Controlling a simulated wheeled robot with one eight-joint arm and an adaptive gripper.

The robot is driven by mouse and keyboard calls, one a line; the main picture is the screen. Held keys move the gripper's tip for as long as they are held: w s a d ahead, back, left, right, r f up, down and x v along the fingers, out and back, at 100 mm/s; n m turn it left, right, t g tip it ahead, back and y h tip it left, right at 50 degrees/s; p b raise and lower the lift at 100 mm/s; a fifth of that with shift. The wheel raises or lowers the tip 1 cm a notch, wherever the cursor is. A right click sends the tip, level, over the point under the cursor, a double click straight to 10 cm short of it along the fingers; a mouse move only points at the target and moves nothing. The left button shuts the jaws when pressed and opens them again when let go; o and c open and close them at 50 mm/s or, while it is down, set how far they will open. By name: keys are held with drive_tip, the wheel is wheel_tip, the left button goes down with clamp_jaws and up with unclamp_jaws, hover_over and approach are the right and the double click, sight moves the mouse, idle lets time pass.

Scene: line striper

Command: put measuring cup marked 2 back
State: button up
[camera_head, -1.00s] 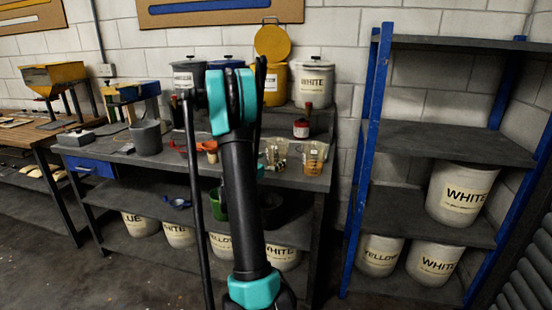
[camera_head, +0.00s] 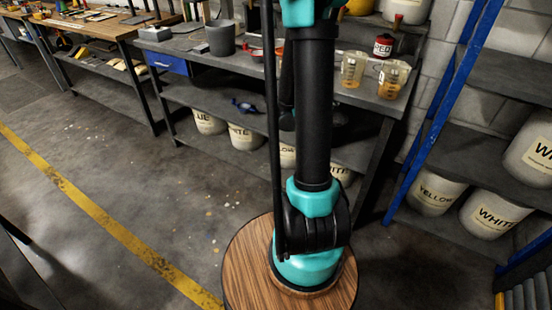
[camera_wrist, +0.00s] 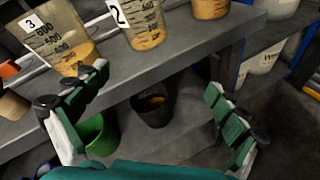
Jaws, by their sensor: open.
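The measuring cup marked 2 (camera_wrist: 141,22) is a clear cup with amber contents at its bottom, near the top middle of the wrist view. It stands on the bench top near the front edge. A similar cup marked 3 (camera_wrist: 62,40) is left of it, and part of a third amber cup (camera_wrist: 209,8) is to its right. My gripper (camera_wrist: 165,110) is open and empty, its fingers spread in front of the bench edge, apart from cup 2. In the head view two clear cups (camera_head: 352,70) (camera_head: 392,80) stand on the bench; their numbers are unreadable.
A black bucket (camera_wrist: 153,107) and a green bucket (camera_wrist: 98,135) stand on the shelf below the bench top. A red-labelled can (camera_head: 383,46) stands behind the cups. A blue-posted rack (camera_head: 440,110) is right of the bench. Open floor lies left.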

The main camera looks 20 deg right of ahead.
drive_tip(key=s+a+f+m+y, duration=0.3)
drive_tip(key=s+a+m+y, duration=0.1)
drive_tip(key=a, duration=0.5)
drive_tip(key=s+a+f+m+y, duration=0.4)
drive_tip(key=s+a+m, duration=0.3)
drive_tip(key=s+a, duration=0.2)
drive_tip(key=s+a+f+m+g+y, duration=0.1)
drive_tip(key=s+a+f+m+y, duration=0.2)
drive_tip(key=a, duration=0.7)
drive_tip(key=shift+s+f+m+y, duration=0.35)
drive_tip(key=shift+s+m+y, duration=0.95)
drive_tip(key=shift+s, duration=0.85)
drive_tip(key=shift+c, duration=0.4)
